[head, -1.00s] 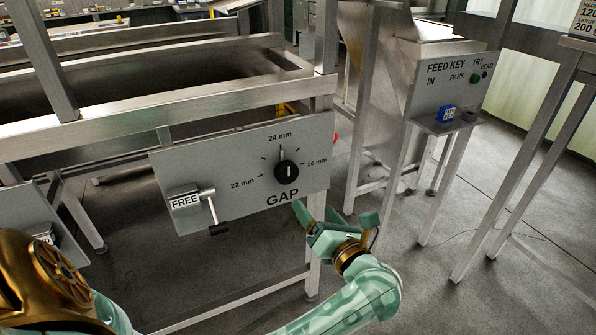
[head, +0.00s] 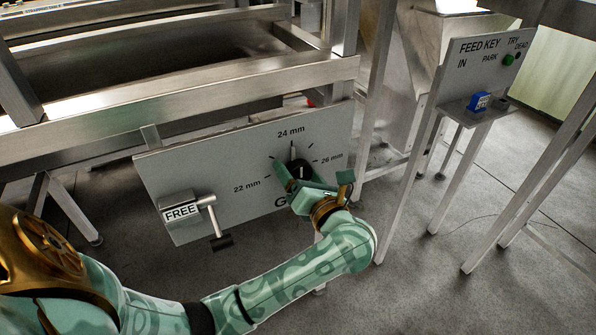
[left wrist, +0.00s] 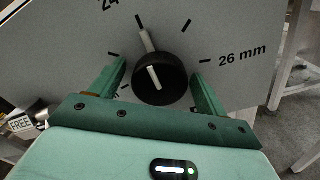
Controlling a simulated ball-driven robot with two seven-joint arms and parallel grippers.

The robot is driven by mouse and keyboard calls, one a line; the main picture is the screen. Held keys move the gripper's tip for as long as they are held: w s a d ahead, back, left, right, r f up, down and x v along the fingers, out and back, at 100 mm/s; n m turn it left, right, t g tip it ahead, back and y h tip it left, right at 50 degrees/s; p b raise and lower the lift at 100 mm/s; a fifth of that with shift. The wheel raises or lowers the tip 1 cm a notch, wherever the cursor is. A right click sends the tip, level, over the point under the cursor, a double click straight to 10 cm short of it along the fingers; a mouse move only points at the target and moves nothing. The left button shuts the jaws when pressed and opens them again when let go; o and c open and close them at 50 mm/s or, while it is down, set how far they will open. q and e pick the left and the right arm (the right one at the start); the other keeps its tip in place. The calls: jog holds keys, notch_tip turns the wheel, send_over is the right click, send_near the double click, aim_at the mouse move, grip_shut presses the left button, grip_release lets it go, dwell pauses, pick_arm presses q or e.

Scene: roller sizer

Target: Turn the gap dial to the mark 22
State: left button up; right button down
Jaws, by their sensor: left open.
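The gap dial is a black round knob (head: 301,169) with a white line, on a grey panel (head: 235,160) marked 22, 24 and 26 mm. In the left wrist view the knob (left wrist: 160,80) shows clearly, and a pale pointer (left wrist: 148,41) above it aims at about the 24 mm tick. The 22 mm label (head: 246,186) is at the left of the dial. My left gripper (head: 312,181) is open at the dial. In the left wrist view its fingers (left wrist: 159,72) stand on both sides of the knob, with visible gaps. My right gripper is not in view.
A lever (head: 212,218) beside a FREE label (head: 180,213) hangs down at the panel's lower left. A feed key panel (head: 480,70) with a blue block (head: 480,101) stands at the right. Steel frame legs stand around; bare floor lies between them.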

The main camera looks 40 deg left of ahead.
pick_arm(q)
jog(key=c, duration=1)
jog(key=shift+o, duration=0.2)
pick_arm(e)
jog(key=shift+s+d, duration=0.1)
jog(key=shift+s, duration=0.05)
